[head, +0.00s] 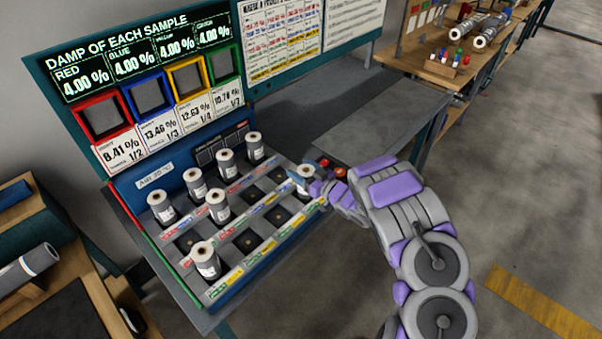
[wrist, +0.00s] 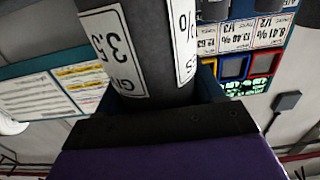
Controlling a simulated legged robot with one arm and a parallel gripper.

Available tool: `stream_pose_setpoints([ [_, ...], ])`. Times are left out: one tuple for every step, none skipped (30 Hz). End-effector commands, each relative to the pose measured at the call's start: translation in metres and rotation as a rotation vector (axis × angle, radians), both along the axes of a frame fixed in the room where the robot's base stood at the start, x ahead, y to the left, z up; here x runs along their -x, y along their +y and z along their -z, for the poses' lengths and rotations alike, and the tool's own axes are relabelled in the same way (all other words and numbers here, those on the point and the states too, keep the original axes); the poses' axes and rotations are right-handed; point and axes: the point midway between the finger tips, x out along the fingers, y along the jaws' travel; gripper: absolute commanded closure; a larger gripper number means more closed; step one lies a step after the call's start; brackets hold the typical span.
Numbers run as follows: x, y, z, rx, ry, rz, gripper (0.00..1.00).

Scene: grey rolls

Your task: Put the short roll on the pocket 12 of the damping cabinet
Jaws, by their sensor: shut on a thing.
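The short roll (head: 303,179), grey with a pale end and a white label, is at the right end of the damping cabinet's (head: 160,182) pocket rows. My gripper (head: 316,187) is shut on it from the right side. In the wrist view the grey roll (wrist: 160,50) with white labels fills the top middle, against the dark jaw parts (wrist: 160,124). Its lower end is hidden in the head view, so I cannot tell whether it touches a pocket floor. Pocket numbers are too small to read.
Several upright rolls stand in the back row, including one at the far right (head: 255,148). One stands in the middle row (head: 218,206) and one at front left (head: 205,261). Red buttons (head: 340,172) sit beside my gripper. Dark empty pockets (head: 249,240) lie between.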

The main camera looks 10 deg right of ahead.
Motion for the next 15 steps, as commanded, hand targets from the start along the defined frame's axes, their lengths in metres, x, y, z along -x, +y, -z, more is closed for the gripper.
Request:
stream_pose_setpoints([
  [0.0001,0.0005,0.0052,0.000,0.000,0.000,0.70],
  [0.0003,0.0013,0.0054,0.001,-0.001,0.000,0.70],
  [0.0003,0.0023,0.0049,0.002,0.000,-0.001,0.70],
  [0.0004,0.0027,0.0045,0.002,0.000,-0.001,0.70],
  [0.0004,0.0028,0.0042,0.003,0.000,-0.001,0.70],
  [0.0004,0.0034,0.0040,0.004,0.000,-0.001,0.70],
  [0.0004,0.0041,0.0041,0.004,0.000,-0.001,0.70],
  [0.0003,0.0047,0.0042,0.005,0.000,-0.002,0.70],
  [0.0004,0.0053,0.0051,0.005,0.000,-0.002,0.70],
  [0.0004,0.0055,0.0055,0.005,0.000,-0.002,0.32],
  [0.0004,0.0055,0.0052,0.006,0.001,-0.002,0.29],
  [0.0005,0.0052,0.0051,0.005,0.000,-0.002,0.25],
  [0.0004,0.0049,0.0051,0.005,0.000,-0.002,0.22],
  [0.0005,0.0045,0.0051,0.004,0.001,-0.002,0.19],
  [0.0004,0.0037,0.0052,0.004,0.001,-0.002,0.15],
])
